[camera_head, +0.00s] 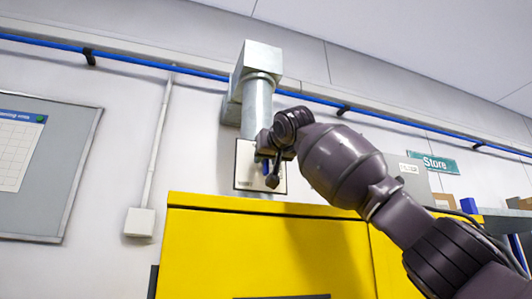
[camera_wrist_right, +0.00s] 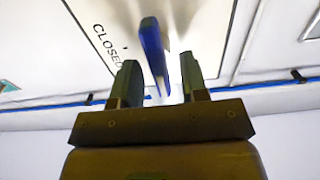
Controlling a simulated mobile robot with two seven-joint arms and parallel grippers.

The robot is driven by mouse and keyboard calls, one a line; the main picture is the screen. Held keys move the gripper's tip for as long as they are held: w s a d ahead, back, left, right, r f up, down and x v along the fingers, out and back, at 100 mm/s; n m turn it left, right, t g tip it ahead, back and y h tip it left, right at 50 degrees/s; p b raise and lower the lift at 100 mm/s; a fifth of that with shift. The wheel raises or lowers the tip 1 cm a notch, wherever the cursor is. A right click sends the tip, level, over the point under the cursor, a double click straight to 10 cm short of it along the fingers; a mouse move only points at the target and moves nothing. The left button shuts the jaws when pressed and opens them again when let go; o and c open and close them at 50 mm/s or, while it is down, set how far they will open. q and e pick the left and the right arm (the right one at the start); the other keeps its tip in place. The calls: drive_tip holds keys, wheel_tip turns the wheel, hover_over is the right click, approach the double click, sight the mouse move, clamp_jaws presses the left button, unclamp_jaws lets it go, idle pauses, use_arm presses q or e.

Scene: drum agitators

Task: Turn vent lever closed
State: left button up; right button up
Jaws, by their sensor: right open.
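The vent lever is a blue handle; in the right wrist view the lever (camera_wrist_right: 152,45) stands out from a white plate (camera_wrist_right: 95,15), with the word CLOSED printed to its left. My right gripper (camera_wrist_right: 160,68) is open, with one finger on each side of the lever's line; I cannot tell whether either touches it. In the head view the right gripper (camera_head: 268,170) is in front of the white plate (camera_head: 243,165), and only a sliver of blue shows behind it. My left gripper is in neither view.
A grey metal duct (camera_head: 257,95) runs down to the plate. A yellow cabinet (camera_head: 230,245) stands below, close under my right gripper. A blue pipe (camera_head: 190,70) crosses the wall. A noticeboard (camera_head: 55,190) hangs at left, and boxes sit at the right.

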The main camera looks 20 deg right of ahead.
drive_tip(key=shift+w, duration=0.55)
clamp_jaws()
